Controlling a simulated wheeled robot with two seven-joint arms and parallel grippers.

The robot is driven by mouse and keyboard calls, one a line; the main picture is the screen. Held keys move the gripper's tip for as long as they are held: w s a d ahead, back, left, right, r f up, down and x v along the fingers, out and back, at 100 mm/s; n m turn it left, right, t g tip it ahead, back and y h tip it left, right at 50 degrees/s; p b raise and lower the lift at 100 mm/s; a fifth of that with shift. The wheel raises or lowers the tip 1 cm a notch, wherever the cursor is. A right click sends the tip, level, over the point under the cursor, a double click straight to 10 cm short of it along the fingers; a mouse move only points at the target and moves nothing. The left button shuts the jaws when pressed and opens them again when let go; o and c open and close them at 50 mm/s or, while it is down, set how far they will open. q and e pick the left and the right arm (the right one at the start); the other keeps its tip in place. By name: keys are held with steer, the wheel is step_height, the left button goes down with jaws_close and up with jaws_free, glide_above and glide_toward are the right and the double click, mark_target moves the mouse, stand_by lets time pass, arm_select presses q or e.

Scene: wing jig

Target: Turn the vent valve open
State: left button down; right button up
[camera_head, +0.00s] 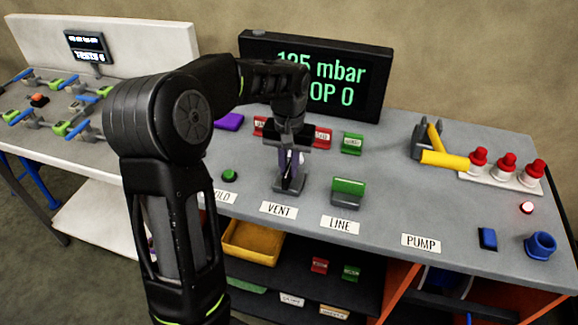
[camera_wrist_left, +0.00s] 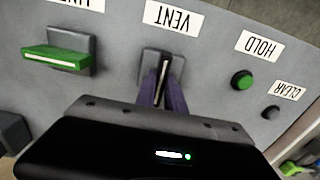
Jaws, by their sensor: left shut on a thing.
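The vent valve (camera_head: 290,186) stands on the grey bench behind its VENT label (camera_head: 279,209). My left gripper (camera_head: 289,172) points down over it and is shut on its handle. In the left wrist view the purple fingers (camera_wrist_left: 163,97) are on either side of the thin handle, above the valve's grey base (camera_wrist_left: 150,60). The handle's narrow edge points toward the VENT label, and most of it is hidden by the fingers. My right gripper is not in view.
The LINE valve (camera_head: 347,187) with its green handle, set crosswise, stands to the right. A green HOLD button (camera_head: 229,175) is to the left. The display (camera_head: 318,78) behind reads mbar, partly covered by my arm. A yellow-handled pump (camera_head: 440,158) stands farther right.

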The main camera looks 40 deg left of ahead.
mark_target(289, 169)
arm_select(q)
steer(key=c, duration=1.4)
jaws_free()
steer(key=shift+c, duration=0.2)
steer(key=shift+r, duration=0.15)
step_height(289, 169, up, 8)
steer(key=shift+f+b, duration=0.2)
steer(key=shift+b, duration=0.15)
